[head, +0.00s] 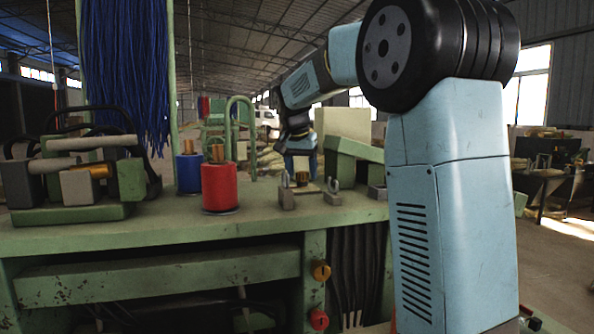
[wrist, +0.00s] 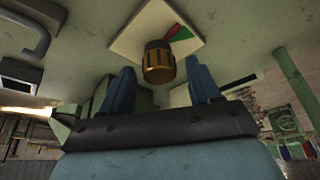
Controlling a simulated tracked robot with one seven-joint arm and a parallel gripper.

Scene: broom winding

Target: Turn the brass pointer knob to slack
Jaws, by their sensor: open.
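The brass pointer knob (wrist: 160,64) shows in the wrist view, with a dark collar and a ribbed brass side. It sits on a pale square plate (wrist: 128,42) with a green and a red sector. My gripper (wrist: 160,72) is open, its two blue fingers on either side of the knob with gaps showing; I see no contact. The pointer's exact direction is unclear.
On the green bench (head: 150,232) stand a red spool (head: 219,188), a blue spool (head: 188,174) and small metal padlock-like blocks (head: 286,196). A clamp-like machine (head: 85,180) is at left, below hanging blue bristles (head: 125,75). A green hoop (head: 240,102) rises behind the spools.

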